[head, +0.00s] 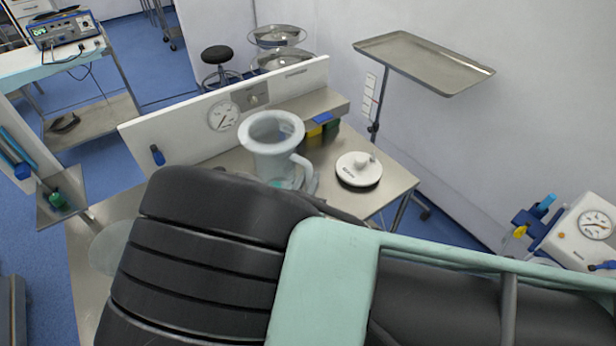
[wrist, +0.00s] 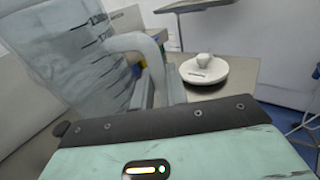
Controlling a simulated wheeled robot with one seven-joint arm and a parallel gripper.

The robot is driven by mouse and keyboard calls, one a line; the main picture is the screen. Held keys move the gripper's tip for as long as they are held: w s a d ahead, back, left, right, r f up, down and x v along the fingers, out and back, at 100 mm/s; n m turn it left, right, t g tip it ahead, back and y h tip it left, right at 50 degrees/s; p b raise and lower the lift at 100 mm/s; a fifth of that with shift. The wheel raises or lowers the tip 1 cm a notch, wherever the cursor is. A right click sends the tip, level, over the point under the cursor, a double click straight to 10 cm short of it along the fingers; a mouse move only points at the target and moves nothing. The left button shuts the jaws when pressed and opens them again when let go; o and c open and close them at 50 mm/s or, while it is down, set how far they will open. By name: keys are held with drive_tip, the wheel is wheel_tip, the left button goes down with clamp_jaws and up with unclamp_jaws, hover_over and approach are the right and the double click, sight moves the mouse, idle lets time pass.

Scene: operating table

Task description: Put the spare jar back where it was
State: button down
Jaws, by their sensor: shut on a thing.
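The spare jar (head: 272,148) is a clear, greyish measuring jar with an open top and a side handle. It stands roughly upright over the steel table in the head view. It also fills the upper left of the wrist view (wrist: 75,55), with dark scale marks on its wall. My gripper (wrist: 160,88) is shut on the jar at its handle side; its fingertips are mostly hidden by the handle. My arm hides part of the table below the jar, and I cannot tell whether its base touches the surface. A white lid (head: 359,166) with a knob lies to the right of the jar.
The steel table (head: 395,187) has a white back panel (head: 290,88) with a gauge. A tray on a stand (head: 425,62) rises at the back right. A gauge device (head: 585,230) stands far right.

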drive_tip(key=c, duration=1.4)
unclamp_jaws()
drive_tip(key=shift+r, duration=0.1)
